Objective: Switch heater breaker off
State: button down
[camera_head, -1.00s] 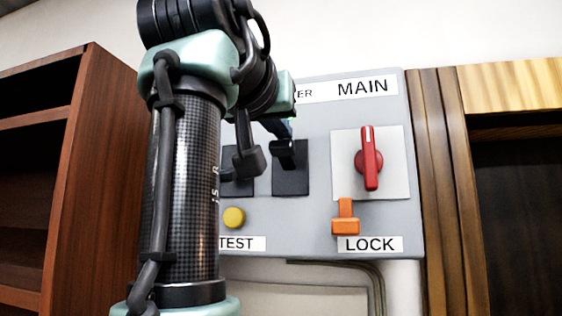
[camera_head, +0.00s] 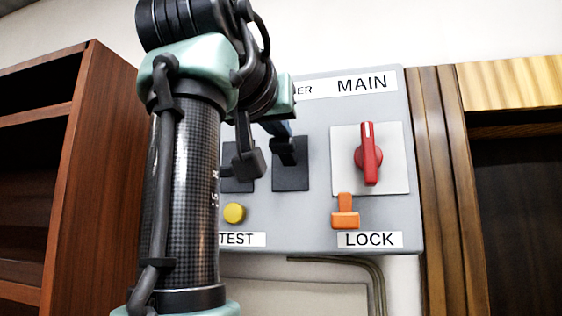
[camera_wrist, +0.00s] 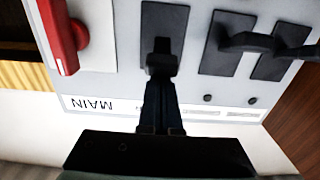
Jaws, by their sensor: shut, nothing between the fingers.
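A grey panel (camera_head: 316,215) carries black breaker plates. The plate beside the red MAIN switch (camera_head: 369,153) is a black breaker plate (camera_head: 291,180), under a label whose visible end reads "ER"; the rest is hidden by my arm. My gripper (camera_head: 284,145) is shut in front of this plate. In the wrist view, its narrow black fingers (camera_wrist: 161,75) reach over the same plate (camera_wrist: 163,20) to a dark block there. Black on black, I cannot tell lever from fingertips, or whether they touch. A neighbouring breaker lever (camera_head: 247,163) shows left of it, partly hidden.
An orange lock tab (camera_head: 345,213) and a yellow TEST button (camera_head: 234,213) sit below. In the wrist view, neighbouring black levers (camera_wrist: 248,41) stick out to the right, close to the fingers. Wooden shelving (camera_head: 95,170) stands left of the panel.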

jog(key=shift+f+b, duration=1)
jog(key=shift+f, duration=0.4)
jog(key=shift+r, duration=0.1)
jog(key=shift+s+a+r, duration=0.2)
jog(key=shift+s+r, duration=0.1)
jog(key=shift+s, duration=0.4)
jog(key=shift+s+a+r, duration=0.15)
jog(key=shift+s+r, duration=0.15)
jog(key=shift+s, duration=0.4)
jog(key=b+v, duration=0.2)
jog(key=v, duration=0.5)
jog(key=shift+b, duration=0.35)
